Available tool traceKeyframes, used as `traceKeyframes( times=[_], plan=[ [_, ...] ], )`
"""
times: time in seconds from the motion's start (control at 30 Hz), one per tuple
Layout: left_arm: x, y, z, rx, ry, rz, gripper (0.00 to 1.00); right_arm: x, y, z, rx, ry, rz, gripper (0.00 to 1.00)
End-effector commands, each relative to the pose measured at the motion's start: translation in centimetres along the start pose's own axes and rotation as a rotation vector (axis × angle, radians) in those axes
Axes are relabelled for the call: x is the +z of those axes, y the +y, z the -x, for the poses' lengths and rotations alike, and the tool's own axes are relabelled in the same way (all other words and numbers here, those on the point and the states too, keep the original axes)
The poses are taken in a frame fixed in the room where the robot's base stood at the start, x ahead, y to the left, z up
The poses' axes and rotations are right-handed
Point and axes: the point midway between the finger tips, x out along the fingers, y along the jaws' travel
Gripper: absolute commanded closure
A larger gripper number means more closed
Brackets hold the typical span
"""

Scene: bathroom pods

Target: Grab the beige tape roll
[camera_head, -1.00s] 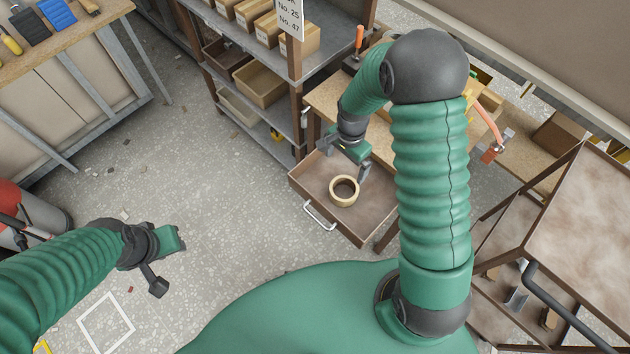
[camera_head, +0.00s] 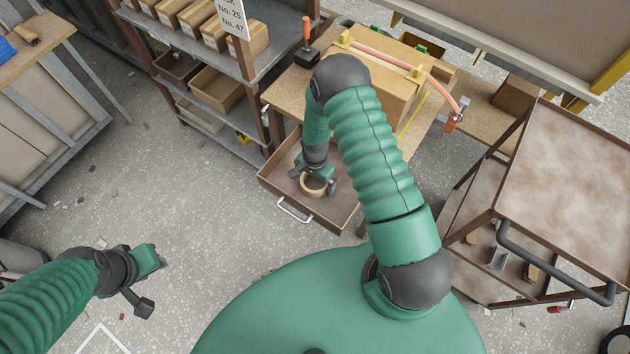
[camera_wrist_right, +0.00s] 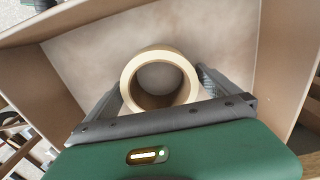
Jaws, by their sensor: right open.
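The beige tape roll (camera_head: 311,187) lies flat in the open brown drawer (camera_head: 336,212). It also shows in the right wrist view (camera_wrist_right: 131,72), with its hole facing up at the camera. My right gripper (camera_head: 314,188) is open and lowered into the drawer at the roll. In the right wrist view its two fingers (camera_wrist_right: 160,92) stand on either side of the roll; whether they touch it cannot be told. My left gripper (camera_head: 148,282) is over the floor at the lower left, away from the drawer; its jaw opening is not clear.
The drawer's metal handle (camera_head: 294,210) faces the open floor. The workbench (camera_head: 287,95) with a cardboard box (camera_head: 385,88) is above the drawer. A shelf rack (camera_head: 262,68) stands to the left. A brown metal cart (camera_head: 570,190) stands at the right.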

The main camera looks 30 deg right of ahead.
Motion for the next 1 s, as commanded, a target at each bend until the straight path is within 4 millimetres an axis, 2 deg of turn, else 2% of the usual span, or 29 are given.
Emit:
traceKeyframes(
  times=[0.13,0.57,0.83,1.0],
  plan=[
    [0.0,0.0,0.0,0.0,0.0,0.0,0.67,0.0,0.0,0.1,-0.001,0.0,0.0,0.03],
    [0.0,0.0,0.0,0.0,0.0,0.0,0.67,0.0,0.0,0.1,0.0,0.0,0.0,0.59],
    [0.0,0.0,0.0,0.0,0.0,0.0,0.67,0.0,0.0,0.4,-0.001,0.001,-0.001,0.59],
    [0.0,0.0,-0.1,0.0,0.0,0.0,0.67,-0.1,-0.1,2.5,-0.002,0.002,-0.002,0.59]
  ],
)
